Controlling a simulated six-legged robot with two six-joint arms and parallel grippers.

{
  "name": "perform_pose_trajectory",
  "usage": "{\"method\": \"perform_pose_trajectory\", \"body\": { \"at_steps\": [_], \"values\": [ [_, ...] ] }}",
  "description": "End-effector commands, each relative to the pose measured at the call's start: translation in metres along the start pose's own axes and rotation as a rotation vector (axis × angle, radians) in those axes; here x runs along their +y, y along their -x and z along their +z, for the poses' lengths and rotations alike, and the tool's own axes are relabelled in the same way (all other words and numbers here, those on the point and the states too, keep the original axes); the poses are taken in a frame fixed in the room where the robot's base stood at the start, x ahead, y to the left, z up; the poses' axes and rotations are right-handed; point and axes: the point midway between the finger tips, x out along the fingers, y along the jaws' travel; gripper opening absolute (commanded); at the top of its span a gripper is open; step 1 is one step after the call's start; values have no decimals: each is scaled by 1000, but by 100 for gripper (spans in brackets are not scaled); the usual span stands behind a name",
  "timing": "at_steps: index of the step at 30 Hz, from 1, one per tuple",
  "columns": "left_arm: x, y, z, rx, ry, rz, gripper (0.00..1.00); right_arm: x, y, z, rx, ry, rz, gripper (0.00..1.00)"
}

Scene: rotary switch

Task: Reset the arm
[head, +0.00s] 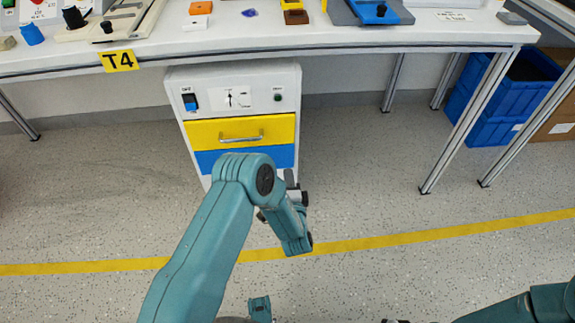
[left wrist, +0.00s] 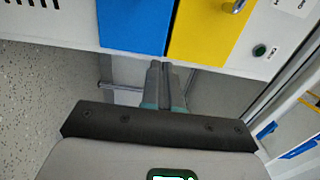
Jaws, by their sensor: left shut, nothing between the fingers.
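My left arm (head: 205,245) rises from the bottom of the head view and bends in front of the drawer cabinet. My left gripper (left wrist: 162,70) is shut and empty in the left wrist view, its fingers toward the cabinet's blue and yellow fronts. In the head view it is largely hidden by the arm. The white cabinet (head: 180,135) stands under the table. Its top panel carries a rotary switch with a dark pointer (head: 230,98), which looks about upright. Only part of my right arm (head: 540,303) shows at the lower right; its gripper is not visible.
A white table (head: 340,40) with a T4 label (head: 119,61) spans the top, holding switches and blocks. Blue crates (head: 490,115) stand at the right behind metal legs. A yellow line (head: 440,234) crosses the floor, which is clear on both sides of the cabinet.

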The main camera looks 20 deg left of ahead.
Motion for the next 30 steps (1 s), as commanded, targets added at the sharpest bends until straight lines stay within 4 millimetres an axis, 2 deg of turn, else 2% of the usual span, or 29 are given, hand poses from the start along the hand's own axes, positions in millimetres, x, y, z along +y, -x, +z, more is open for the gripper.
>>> {"method": "perform_pose_trajectory", "body": {
  "at_steps": [3,6,11,18,20,23,24,26,29,30],
  "values": [
    [-2,23,-1,2,-2,4,0,-4,9,2,-4,5,-1,43],
    [-1,37,-1,2,-1,2,0,-6,11,3,-7,8,-1,43],
    [0,47,0,0,1,0,0,-7,12,4,-9,10,-1,43],
    [-1,46,4,-11,2,-3,0,-7,12,4,-10,11,-1,43],
    [-10,39,11,-31,10,-18,0,-7,12,4,-10,10,-1,43],
    [-35,24,35,-58,23,-25,0,-7,12,4,-10,10,-1,43],
    [-35,23,41,-28,50,37,0,-7,12,4,-10,10,-1,43],
    [-22,29,42,33,170,181,0,-7,12,4,-10,10,-1,43],
    [5,57,37,91,408,454,0,-7,12,4,-9,10,-1,43],
    [16,74,34,94,507,578,0,-7,12,4,-9,10,-1,43]
  ]
}}
